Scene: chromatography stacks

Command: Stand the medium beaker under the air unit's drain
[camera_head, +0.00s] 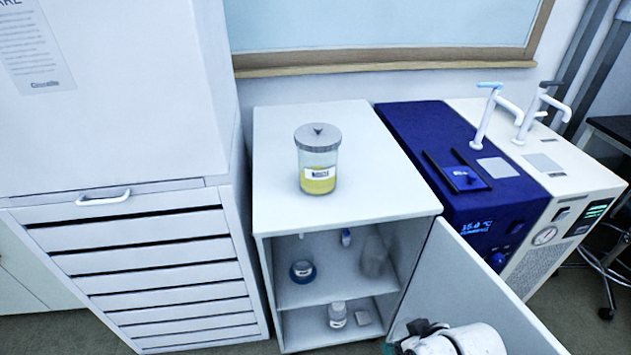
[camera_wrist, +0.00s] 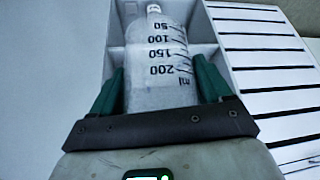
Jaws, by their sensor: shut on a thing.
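The beaker (camera_wrist: 158,92) is clear, with black ml graduations, and sits between the green fingers of my gripper (camera_wrist: 160,78) in the wrist view. The fingers are shut on its sides. In the head view my gripper (camera_head: 410,338) is low at the bottom edge, in front of the open cabinet; the held beaker cannot be made out there.
An open cabinet door (camera_head: 470,280) lies between my gripper and a blue chiller (camera_head: 440,150). A lidded jar (camera_head: 319,160) stands on the cabinet top. The shelves hold a clear glass vessel (camera_head: 374,257), a blue-based container (camera_head: 302,271) and a bottle (camera_head: 337,314). Drawers (camera_head: 150,265) stand left.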

